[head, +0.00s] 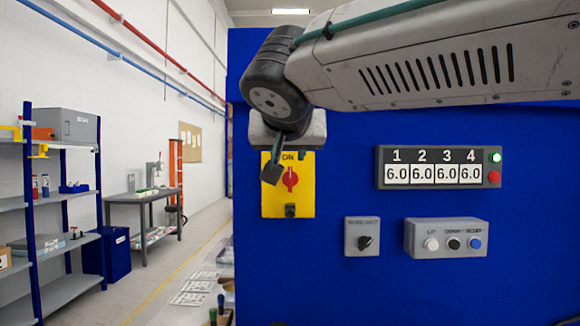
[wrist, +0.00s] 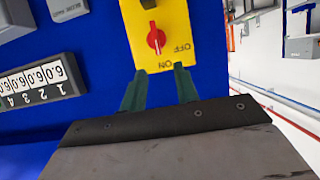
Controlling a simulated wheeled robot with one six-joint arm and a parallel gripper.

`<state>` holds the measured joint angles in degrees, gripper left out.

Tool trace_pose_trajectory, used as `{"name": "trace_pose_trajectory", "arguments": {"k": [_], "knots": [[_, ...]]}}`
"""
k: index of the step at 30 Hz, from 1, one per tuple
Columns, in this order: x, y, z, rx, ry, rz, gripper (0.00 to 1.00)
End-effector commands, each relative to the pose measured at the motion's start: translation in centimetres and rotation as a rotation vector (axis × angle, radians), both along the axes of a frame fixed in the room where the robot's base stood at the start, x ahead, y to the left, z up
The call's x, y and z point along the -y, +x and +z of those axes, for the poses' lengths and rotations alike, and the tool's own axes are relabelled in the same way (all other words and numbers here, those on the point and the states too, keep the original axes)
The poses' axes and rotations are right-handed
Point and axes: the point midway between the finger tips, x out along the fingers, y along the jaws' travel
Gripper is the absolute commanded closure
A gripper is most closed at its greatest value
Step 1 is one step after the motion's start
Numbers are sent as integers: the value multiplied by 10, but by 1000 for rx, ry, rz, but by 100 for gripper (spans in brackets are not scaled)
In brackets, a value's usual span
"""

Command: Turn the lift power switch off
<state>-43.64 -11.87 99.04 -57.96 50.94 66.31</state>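The lift power switch is a red rotary knob (head: 290,180) on a yellow plate (head: 303,205) on the blue panel. The wrist view shows the knob (wrist: 156,38) upside down, upright in line with the ON label, with OFF off to one side. In the head view my gripper (head: 272,172) is in front of the plate's upper left and hides part of it, including the OFF label. In the wrist view the two green fingers of my gripper (wrist: 160,84) are apart with nothing between them, near the plate's ON edge. Contact with the knob is not visible.
Right of the switch are a display (head: 432,167) reading 6.0 in each field, a grey selector box (head: 362,237), and a grey box (head: 446,238) with white, black and blue buttons. Shelves (head: 50,220) and a workbench (head: 143,205) stand farther back at the left.

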Motion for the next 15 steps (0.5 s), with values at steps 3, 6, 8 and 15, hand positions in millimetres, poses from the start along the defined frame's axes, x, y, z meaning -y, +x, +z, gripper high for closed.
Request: {"name": "trace_pose_trajectory", "arguments": {"k": [3, 6, 8, 15], "knots": [[2, 17, -8, -2, -1, -5, 69], [3, 33, -15, -3, -2, -6, 69], [4, 41, -18, -3, -1, -6, 69], [5, 64, -27, -2, -1, -5, 69]]}}
